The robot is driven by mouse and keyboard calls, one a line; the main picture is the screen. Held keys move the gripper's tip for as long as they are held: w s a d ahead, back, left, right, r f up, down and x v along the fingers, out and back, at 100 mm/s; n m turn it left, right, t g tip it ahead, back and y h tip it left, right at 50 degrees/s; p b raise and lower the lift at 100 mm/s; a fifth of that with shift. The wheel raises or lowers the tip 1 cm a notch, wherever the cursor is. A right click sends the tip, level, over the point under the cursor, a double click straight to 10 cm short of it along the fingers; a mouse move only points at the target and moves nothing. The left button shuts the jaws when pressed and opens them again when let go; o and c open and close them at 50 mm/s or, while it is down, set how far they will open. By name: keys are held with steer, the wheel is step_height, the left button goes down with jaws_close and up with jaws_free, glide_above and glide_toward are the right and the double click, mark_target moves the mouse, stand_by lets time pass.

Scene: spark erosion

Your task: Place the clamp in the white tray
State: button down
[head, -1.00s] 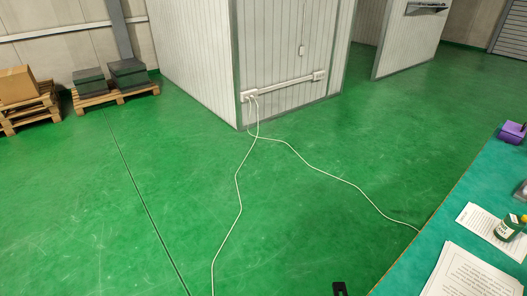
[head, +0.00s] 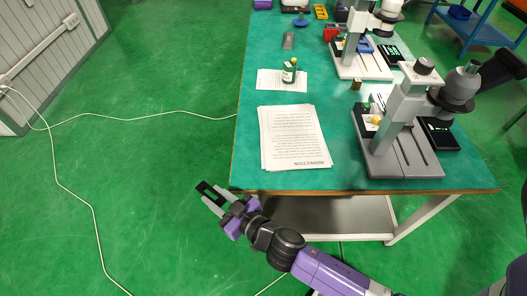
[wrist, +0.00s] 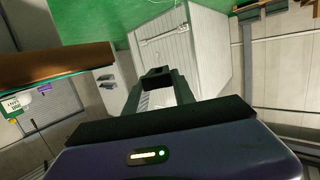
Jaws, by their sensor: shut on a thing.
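My gripper (head: 219,202) is in the lower middle of the head view, off the near left corner of the green table and over the floor. It is shut on a small black piece with a slot, which I take to be the clamp (head: 207,188). In the wrist view the dark clamp (wrist: 157,73) shows at the far end of the fingers, clear of any surface. I cannot make out the white tray for certain in either view.
The green-topped table (head: 345,180) holds printed sheets (head: 292,137), a green bottle (head: 289,72) on a white sheet, and two microscopes (head: 400,125) at the right. A blue cart (head: 462,14) stands behind. Cables (head: 75,190) lie on the floor at left.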

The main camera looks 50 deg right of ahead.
steer(key=w+r, duration=0.1)
steer(key=d+r, duration=0.1)
steer(key=shift+w+d+r+h, duration=0.1)
steer(key=shift+w+r+h, duration=0.2)
steer(key=shift+w, duration=0.1)
steer(key=w+d+r+m+h, duration=0.2)
steer(key=w+d+r, duration=0.1)
steer(key=d+r, duration=0.15)
step_height(320, 180, up, 11)
steer(key=m+g+h, duration=0.6)
steer(key=m+h, duration=0.2)
steer(key=h, duration=0.2)
glide_above(265, 158)
steer(key=shift+r, duration=0.15)
step_height(265, 158, down, 15)
steer(key=shift+f+b, duration=0.15)
steer(key=shift+b, duration=0.15)
steer(key=shift+f+b, duration=0.45)
steer(key=shift+f, duration=1.7)
